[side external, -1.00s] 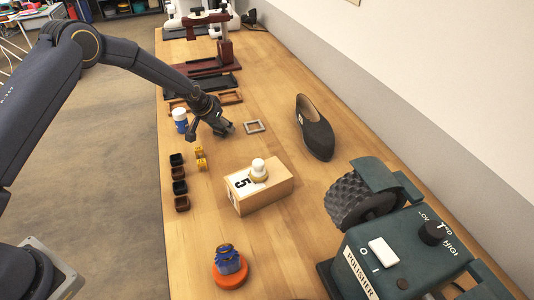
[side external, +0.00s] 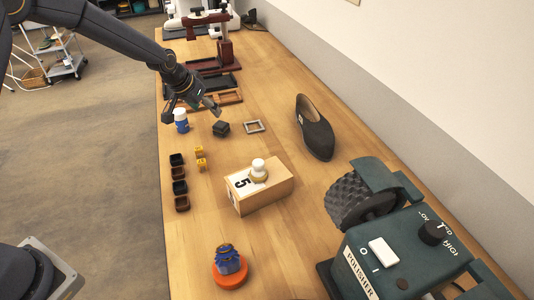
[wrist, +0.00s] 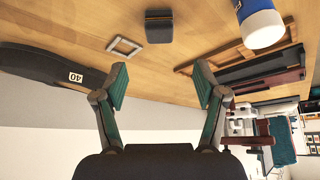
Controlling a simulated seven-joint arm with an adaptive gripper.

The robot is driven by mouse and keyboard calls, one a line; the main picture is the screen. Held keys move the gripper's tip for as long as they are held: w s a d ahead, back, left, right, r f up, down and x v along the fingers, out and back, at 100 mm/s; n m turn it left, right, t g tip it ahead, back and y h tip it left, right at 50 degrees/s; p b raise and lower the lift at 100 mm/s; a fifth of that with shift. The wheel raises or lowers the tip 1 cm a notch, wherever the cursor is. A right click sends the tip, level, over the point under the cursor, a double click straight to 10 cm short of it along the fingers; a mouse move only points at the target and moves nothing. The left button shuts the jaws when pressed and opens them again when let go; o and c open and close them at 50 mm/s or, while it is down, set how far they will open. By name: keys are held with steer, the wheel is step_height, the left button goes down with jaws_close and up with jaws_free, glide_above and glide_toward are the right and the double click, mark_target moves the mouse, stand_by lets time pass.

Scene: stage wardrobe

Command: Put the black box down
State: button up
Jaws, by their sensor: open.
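The black box (side external: 221,128) sits on the wooden table, left of a small grey square frame (side external: 254,126). It also shows in the wrist view (wrist: 159,26), apart from the fingers. My gripper (side external: 191,108) is above the table, up and to the left of the box in the side view. In the wrist view my gripper (wrist: 161,90) has its two fingers spread wide with nothing between them.
A white and blue bottle (side external: 181,120) stands close to my gripper. A dark shoe (side external: 315,128) lies to the right. A polisher (side external: 400,250) fills the near right.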

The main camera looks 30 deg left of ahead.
steer(key=s+f+v, duration=0.1)
steer(key=s+v, duration=0.1)
steer(key=v, duration=0.8)
steer(key=s+f+v, duration=0.1)
steer(key=s+v, duration=0.1)
steer(key=v, duration=0.8)
steer(key=s+d+r, duration=0.1)
steer(key=s+r, duration=0.1)
steer(key=s, duration=2)
